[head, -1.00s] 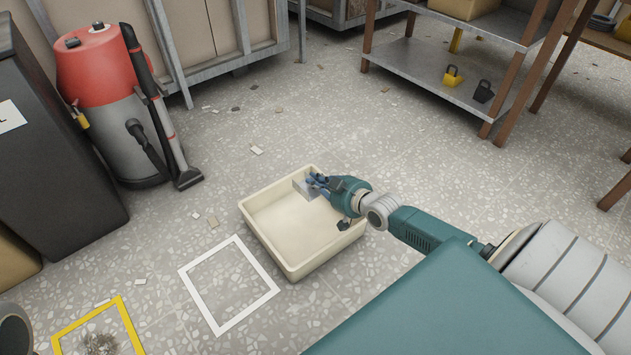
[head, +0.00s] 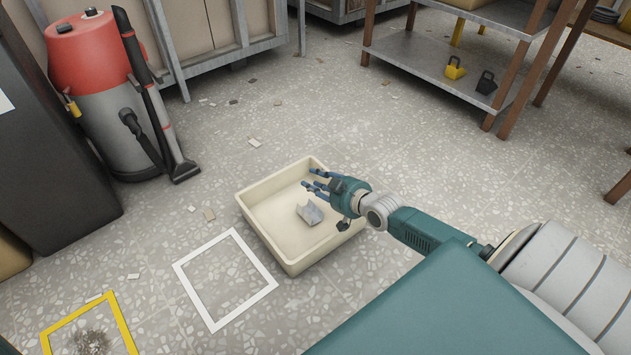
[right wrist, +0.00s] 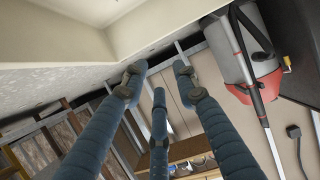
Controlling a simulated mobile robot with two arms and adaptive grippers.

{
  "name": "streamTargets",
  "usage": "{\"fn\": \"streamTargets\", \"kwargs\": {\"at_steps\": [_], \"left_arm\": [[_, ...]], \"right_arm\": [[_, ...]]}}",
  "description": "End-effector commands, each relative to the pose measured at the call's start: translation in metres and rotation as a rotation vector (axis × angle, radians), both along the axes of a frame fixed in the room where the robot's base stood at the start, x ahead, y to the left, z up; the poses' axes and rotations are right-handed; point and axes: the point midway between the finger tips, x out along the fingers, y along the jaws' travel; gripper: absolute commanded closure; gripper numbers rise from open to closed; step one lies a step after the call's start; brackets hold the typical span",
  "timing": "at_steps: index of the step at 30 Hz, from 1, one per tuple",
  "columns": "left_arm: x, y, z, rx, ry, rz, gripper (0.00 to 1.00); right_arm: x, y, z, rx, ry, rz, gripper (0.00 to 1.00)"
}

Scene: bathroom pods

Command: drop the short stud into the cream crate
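The cream crate (head: 262,237) stands on the speckled floor in the middle of the head view. The short stud (head: 309,213), a small grey metal channel piece, is inside the crate, apart from the fingers; whether it touches the crate's bottom is hard to tell. My right gripper (head: 315,182) is open and empty over the crate's far right part. In the right wrist view its blue fingers (right wrist: 157,85) are spread with nothing between them, and the crate's pale wall (right wrist: 150,25) shows at the top. My left gripper does not show clearly.
A red and grey vacuum cleaner (head: 93,100) stands at the left by a dark cabinet (head: 55,165). A white floor frame (head: 225,280) lies in front of the crate, and a yellow one (head: 122,322) lies at lower left. A metal shelf (head: 430,70) stands at back right. Small chips litter the floor.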

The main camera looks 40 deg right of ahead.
Motion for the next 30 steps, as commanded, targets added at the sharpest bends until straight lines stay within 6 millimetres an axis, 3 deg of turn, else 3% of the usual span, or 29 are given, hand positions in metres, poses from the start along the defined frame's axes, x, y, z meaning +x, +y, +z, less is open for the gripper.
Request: {"fn": "streamTargets", "kwargs": {"at_steps": [10,24,30], "left_arm": [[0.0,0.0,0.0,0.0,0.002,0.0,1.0],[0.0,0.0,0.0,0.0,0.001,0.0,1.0],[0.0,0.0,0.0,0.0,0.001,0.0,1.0]], "right_arm": [[-0.009,0.0,0.002,0.001,0.002,0.001,0.71],[-0.088,-0.006,0.035,-0.002,0.003,0.002,0.71],[-0.107,-0.008,0.043,0.0,0.002,0.0,0.71]]}}
